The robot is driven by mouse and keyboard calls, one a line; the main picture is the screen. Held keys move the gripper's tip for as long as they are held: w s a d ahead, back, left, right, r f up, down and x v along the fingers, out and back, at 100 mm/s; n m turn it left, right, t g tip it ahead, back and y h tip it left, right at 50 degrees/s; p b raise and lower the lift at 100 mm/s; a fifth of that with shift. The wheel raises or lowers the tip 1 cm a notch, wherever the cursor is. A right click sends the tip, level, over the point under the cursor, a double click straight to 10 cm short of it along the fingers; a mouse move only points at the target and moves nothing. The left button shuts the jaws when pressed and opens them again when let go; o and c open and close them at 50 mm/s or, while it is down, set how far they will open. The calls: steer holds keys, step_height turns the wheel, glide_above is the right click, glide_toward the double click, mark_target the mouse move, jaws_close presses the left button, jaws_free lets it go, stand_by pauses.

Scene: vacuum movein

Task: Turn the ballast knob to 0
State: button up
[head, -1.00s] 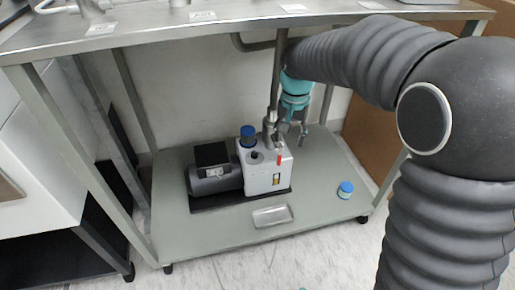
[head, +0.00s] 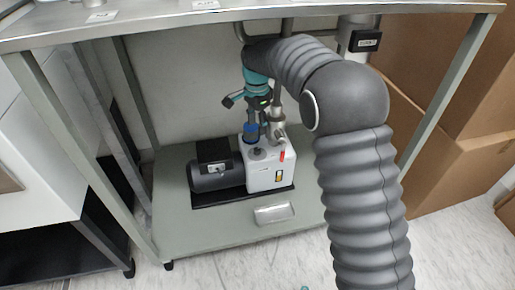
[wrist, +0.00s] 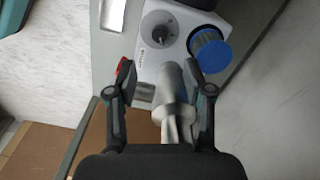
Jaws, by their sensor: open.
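The vacuum pump (head: 265,178) stands on the lower shelf, with a white-grey block at right and a dark motor at left. On its top face is a round grey dial with a small knob, apparently the ballast knob (wrist: 160,29), with printed marks beside it; it is small in the head view (head: 258,153). My gripper (wrist: 160,75) is open above the pump, apart from the dial. In the wrist view a silver pipe fitting (wrist: 174,95) shows between the fingers, and the dial lies beyond them. I cannot read the dial's setting.
A blue-rimmed filter port (wrist: 209,50) and a metal pipe (head: 279,125) rise beside the dial. A red part (head: 282,156) is on the pump. A shallow tray (head: 273,213) lies on the shelf (head: 215,235) in front. The upper bench (head: 150,22) and its legs frame the space.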

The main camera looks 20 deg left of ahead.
mark_target(257, 149)
step_height(257, 149, down, 11)
steer(key=shift+r+b, duration=0.15)
steer(key=shift+b, duration=0.5)
jaws_close()
